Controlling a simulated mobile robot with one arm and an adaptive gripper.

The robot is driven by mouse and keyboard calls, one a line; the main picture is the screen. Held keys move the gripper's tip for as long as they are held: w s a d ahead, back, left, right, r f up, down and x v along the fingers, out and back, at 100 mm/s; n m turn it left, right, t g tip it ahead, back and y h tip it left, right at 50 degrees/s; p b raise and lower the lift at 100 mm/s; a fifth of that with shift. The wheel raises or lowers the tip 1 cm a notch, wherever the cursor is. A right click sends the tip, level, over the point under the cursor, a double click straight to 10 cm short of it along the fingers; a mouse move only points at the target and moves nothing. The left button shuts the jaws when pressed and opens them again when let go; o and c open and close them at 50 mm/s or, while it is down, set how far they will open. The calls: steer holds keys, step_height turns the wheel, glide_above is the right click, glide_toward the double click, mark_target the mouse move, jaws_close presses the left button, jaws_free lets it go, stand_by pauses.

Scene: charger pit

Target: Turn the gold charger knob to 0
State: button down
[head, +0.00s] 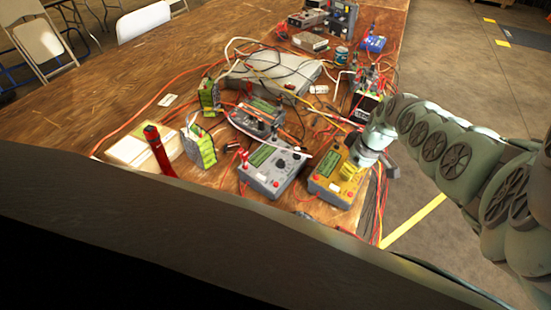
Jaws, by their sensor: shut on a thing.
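The gold charger (341,192) sits at the right front of the wooden table. It has a green screen (328,163) at its upper left and red sockets along its lower face. My arm reaches in from the right, and my gripper (352,168) is down over the charger's right part, where it is shut on the knob. The fingers hide the knob, so its pointer and the 0 mark cannot be read. The screen's text is too small to read.
A grey charger (273,181) with a black knob stands just left of the gold one. Green battery packs (199,147), a red cylinder (158,152) and many loose cables crowd the table. Another device (364,105) stands behind my gripper. The table's right edge is close by.

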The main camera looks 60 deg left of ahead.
stand_by(0.3)
steer(key=c, duration=0.8)
jaws_free()
steer(key=shift+c, duration=0.2)
steer(key=shift+r, duration=0.1)
steer(key=v, duration=0.7)
steer(key=shift+d+r, duration=0.15)
steer(key=shift+r, duration=0.2)
